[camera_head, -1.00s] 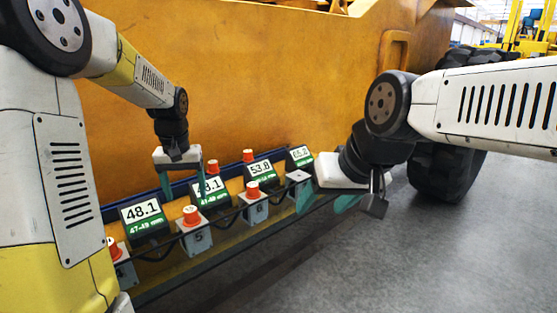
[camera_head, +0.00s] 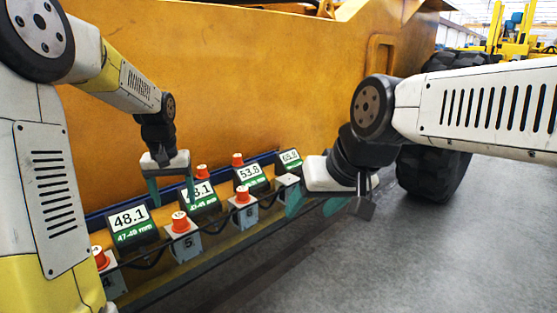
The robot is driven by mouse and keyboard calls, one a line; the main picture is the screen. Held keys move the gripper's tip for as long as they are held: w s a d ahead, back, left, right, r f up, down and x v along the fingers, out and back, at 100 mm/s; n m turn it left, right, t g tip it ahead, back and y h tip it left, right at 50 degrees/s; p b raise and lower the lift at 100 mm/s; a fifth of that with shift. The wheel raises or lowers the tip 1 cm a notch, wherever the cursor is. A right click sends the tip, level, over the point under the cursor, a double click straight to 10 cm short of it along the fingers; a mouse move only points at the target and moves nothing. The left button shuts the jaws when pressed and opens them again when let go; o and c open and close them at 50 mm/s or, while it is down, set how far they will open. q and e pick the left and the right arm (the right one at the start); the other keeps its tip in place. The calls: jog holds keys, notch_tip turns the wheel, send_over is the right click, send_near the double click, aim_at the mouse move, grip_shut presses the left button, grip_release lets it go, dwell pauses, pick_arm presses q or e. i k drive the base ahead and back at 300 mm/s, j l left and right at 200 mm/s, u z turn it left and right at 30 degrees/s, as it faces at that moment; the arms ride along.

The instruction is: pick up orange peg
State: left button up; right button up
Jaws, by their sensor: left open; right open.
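Several orange pegs stand upright on grey blocks along a rail. The front row has a peg at lower left (camera_head: 101,258), one on the block marked 5 (camera_head: 181,222), and one on the block marked 6 (camera_head: 243,194). Two more pegs show behind the displays, one left (camera_head: 201,171) and one right (camera_head: 237,159). My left gripper (camera_head: 171,191) is open and empty, fingers pointing down, above and behind the block 5 peg in the picture. My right gripper (camera_head: 315,205) is open and empty, right of the block 6 peg, near the rail's far end.
Tilted displays line the rail, reading 48.1 (camera_head: 130,218) and 53.8 (camera_head: 250,174) among others. Dark cables loop between the blocks. An orange machine body (camera_head: 260,80) rises behind. A large black tyre (camera_head: 435,172) stands right. The grey floor (camera_head: 400,260) is clear.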

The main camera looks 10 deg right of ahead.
aim_at(238, 162)
jog(key=z, duration=0.5)
jog(key=u, duration=0.5)
jog(key=i+l+z, duration=0.25)
jog(key=i, duration=0.35)
jog(key=i+l+z, duration=0.2)
jog(key=i, duration=0.45)
jog(key=j, duration=0.1)
